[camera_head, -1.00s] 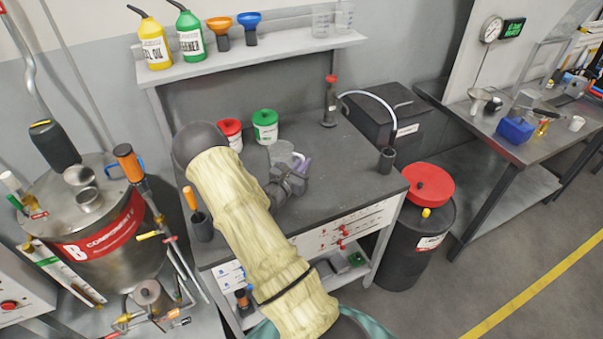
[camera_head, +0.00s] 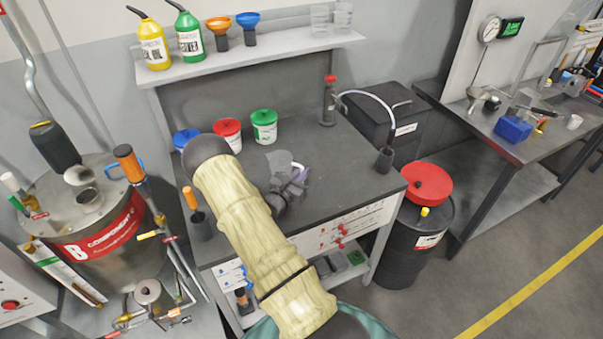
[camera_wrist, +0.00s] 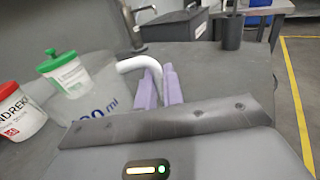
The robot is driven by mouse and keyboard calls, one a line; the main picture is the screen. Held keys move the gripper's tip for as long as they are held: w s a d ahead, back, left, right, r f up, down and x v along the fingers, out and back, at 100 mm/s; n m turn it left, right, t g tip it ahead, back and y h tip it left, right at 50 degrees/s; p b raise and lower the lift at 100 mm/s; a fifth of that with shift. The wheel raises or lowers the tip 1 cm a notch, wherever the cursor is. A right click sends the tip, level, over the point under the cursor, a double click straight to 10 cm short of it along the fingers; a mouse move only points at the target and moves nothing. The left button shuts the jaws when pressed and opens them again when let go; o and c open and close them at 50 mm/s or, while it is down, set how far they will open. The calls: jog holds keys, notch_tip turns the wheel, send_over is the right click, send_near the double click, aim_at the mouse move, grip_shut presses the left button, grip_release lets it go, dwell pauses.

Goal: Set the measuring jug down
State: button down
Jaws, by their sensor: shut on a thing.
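The measuring jug is a clear, translucent vessel (camera_head: 277,160) over the dark bench top (camera_head: 340,165). In the wrist view the jug (camera_wrist: 88,97) shows part of a volume marking, and its white handle (camera_wrist: 138,64) curves between two purple fingers. My gripper (camera_wrist: 160,88) is shut on this handle. In the head view my gripper (camera_head: 301,173) is small, at the end of my arm above the bench. The jug's base is largely hidden, so I cannot tell whether it touches the bench.
Tubs with blue (camera_head: 185,138), red (camera_head: 228,134) and green (camera_head: 264,127) lids stand behind and left of the jug. A pump bottle (camera_head: 329,104) stands at the back, and a dark cup (camera_head: 385,160) at the right edge. The bench's right half has clear room.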

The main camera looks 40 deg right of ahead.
jog(key=shift+f, duration=0.2)
jog(key=c, duration=1.5)
grip_release()
jog(key=shift+r, duration=0.1)
jog(key=shift+r, duration=0.25)
jog(key=b+v, duration=0.3)
jog(key=v, duration=0.9)
jog(key=shift+s+f, duration=0.1)
